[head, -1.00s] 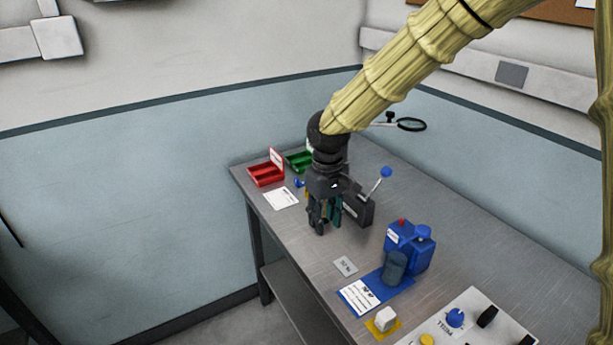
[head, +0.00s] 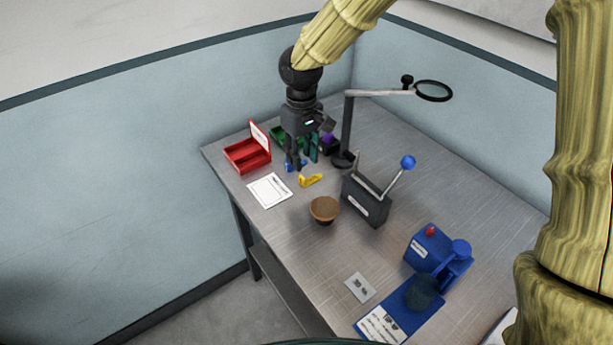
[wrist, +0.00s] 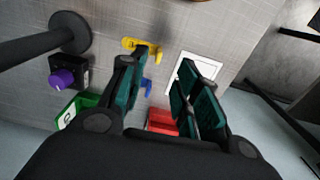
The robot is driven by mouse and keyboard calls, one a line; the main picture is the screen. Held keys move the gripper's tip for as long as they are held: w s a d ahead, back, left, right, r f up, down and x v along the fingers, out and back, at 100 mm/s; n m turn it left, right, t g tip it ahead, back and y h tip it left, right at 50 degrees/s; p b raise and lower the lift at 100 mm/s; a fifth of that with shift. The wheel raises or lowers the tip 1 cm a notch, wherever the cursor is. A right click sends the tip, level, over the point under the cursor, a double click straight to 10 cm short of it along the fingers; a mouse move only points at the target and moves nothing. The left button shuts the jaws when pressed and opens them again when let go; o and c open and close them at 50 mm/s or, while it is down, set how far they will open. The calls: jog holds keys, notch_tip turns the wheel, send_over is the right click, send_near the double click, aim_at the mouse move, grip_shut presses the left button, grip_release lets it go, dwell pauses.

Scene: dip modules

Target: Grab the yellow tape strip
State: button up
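The yellow tape strip (head: 311,181) lies on the metal bench, just to the right of and in front of my gripper in the head view. In the wrist view the yellow strip (wrist: 141,46) lies beyond the left finger's tip, bent at its right end. My gripper (head: 301,164) hangs above the back of the bench, fingers pointing down. In the wrist view my gripper (wrist: 160,88) is open, with a wide empty gap between its dark green finger pads. A blue piece (wrist: 147,87) shows in that gap on the bench, partly hidden by the left finger.
A red bin (head: 248,155) and a white sheet (head: 269,190) lie left of the gripper. A green bin (wrist: 72,112) and a black box with a purple knob (wrist: 65,78) are close by. A brown bowl (head: 324,210), a black lever box (head: 365,200) and a magnifier lamp (head: 347,125) stand to the right.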

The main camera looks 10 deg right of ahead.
aim_at(303, 177)
notch_tip(303, 177, down, 3)
jog(key=shift+w+r, duration=0.15)
jog(key=shift+r, duration=0.05)
jog(key=shift+f+p, duration=0.35)
jog(key=shift+f, duration=0.25)
jog(key=shift+f+p, duration=0.6)
jog(key=shift+f, duration=1.8)
grip_shut()
